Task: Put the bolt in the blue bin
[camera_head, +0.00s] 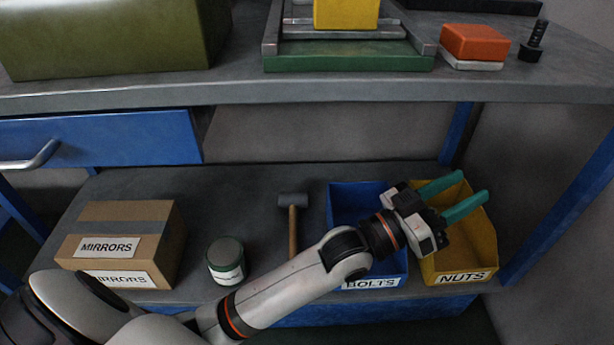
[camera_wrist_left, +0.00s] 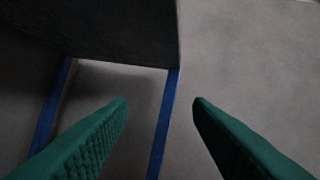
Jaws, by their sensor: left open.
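A black bolt (camera_head: 534,43) stands upright, head down, on the upper bench top at the far right. The blue bin (camera_head: 344,197), labelled BOLTS, is on the lower shelf, partly hidden behind my left arm. My left gripper (camera_head: 464,191) is open, with green fingers spread and nothing between them. It is over the yellow bin, right of the blue bin and below the bolt. In the left wrist view the open fingers (camera_wrist_left: 160,112) show with no bolt between them. My right gripper is not in view.
The yellow NUTS bin (camera_head: 483,222) is beside the blue bin. The upper bench edge (camera_head: 330,91) overhangs the shelf. An orange block (camera_head: 474,42) sits left of the bolt. A mallet (camera_head: 292,220), a green can (camera_head: 226,262) and a MIRRORS box (camera_head: 122,243) are on the shelf.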

